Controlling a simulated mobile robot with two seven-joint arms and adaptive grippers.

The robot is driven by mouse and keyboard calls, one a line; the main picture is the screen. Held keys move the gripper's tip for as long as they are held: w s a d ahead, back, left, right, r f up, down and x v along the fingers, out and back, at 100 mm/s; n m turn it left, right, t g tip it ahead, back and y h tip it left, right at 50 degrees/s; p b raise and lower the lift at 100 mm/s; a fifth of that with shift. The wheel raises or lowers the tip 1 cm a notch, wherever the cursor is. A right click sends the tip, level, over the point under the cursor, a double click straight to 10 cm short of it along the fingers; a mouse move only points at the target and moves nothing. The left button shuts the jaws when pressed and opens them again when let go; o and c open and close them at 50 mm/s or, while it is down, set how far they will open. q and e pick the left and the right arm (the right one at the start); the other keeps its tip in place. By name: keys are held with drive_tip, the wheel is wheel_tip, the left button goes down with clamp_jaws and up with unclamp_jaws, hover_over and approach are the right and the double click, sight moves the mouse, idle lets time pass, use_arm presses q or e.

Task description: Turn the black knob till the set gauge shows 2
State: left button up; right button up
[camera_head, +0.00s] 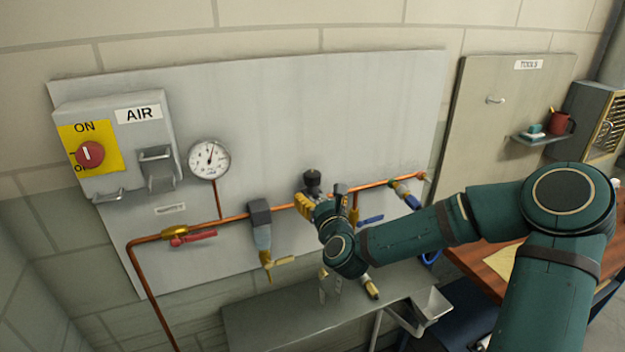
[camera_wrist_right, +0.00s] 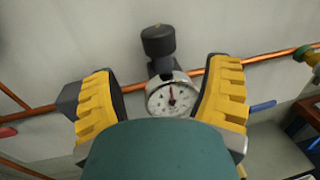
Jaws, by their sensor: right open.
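The black knob (camera_head: 312,178) stands on top of the regulator on the copper pipe; it also shows in the wrist view (camera_wrist_right: 158,40). Just below it in the wrist view is a small round white gauge (camera_wrist_right: 171,100). Its needle points roughly straight up; its numbers are too small to read. My right gripper (camera_head: 322,196) is open in front of the regulator. In the wrist view its yellow-padded fingers (camera_wrist_right: 162,78) stand to the left and right of the gauge, below the knob, with nothing gripped. My left gripper is not in view.
A larger gauge (camera_head: 209,159) sits on the panel at left. Along the copper pipe (camera_head: 235,219) are a red-handled valve (camera_head: 190,238), a grey filter (camera_head: 261,225) and a blue-handled valve (camera_head: 405,195). A red switch (camera_head: 90,154) is far left; a grey bench (camera_head: 265,325) is below.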

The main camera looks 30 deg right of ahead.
sight(315, 184)
drive_tip(key=x, duration=0.8)
drive_tip(key=shift+p, duration=0.4)
drive_tip(key=c, duration=1.2)
